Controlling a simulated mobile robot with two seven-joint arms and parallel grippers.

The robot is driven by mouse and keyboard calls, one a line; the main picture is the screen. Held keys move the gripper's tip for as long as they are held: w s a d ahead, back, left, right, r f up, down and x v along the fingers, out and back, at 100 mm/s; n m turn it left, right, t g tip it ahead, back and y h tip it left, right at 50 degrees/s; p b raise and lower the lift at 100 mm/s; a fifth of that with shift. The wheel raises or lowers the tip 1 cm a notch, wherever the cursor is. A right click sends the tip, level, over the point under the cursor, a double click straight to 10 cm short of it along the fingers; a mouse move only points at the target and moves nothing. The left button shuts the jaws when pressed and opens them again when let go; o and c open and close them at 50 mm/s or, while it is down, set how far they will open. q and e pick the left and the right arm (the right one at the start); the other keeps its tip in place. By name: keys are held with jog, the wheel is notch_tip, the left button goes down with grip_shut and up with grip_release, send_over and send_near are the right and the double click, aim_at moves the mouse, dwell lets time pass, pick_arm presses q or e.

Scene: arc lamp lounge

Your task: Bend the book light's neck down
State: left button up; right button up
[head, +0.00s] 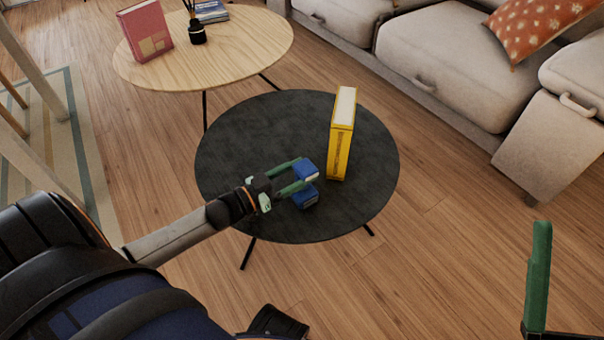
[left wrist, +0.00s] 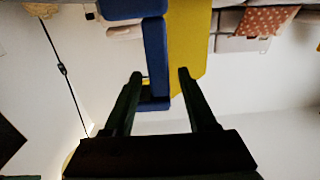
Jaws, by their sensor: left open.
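The blue book light (head: 306,172) is on the dark round table, with a blue block below and another part above it. In the left wrist view the book light (left wrist: 154,50) has a straight upright piece with blocks at both ends. My left gripper (head: 301,173) is open, its green fingers reaching right up to the light. In the wrist view its two dark fingertips (left wrist: 160,74) lie either side of the light's lower part; I cannot tell whether they touch it. One green finger of my right gripper (head: 537,275) shows at the lower right; its other finger is hidden.
A yellow book (head: 341,135) stands upright on the dark table (head: 240,130), just right of the light. A wooden table (head: 240,50) behind holds a pink book (head: 145,32) and a black diffuser (head: 197,33). A sofa (head: 440,60) is at the right.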

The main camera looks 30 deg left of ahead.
pick_arm(q)
jog(key=shift+w+d, duration=0.2)
jog(key=shift+w, duration=0.2)
grip_shut()
dwell(1.3)
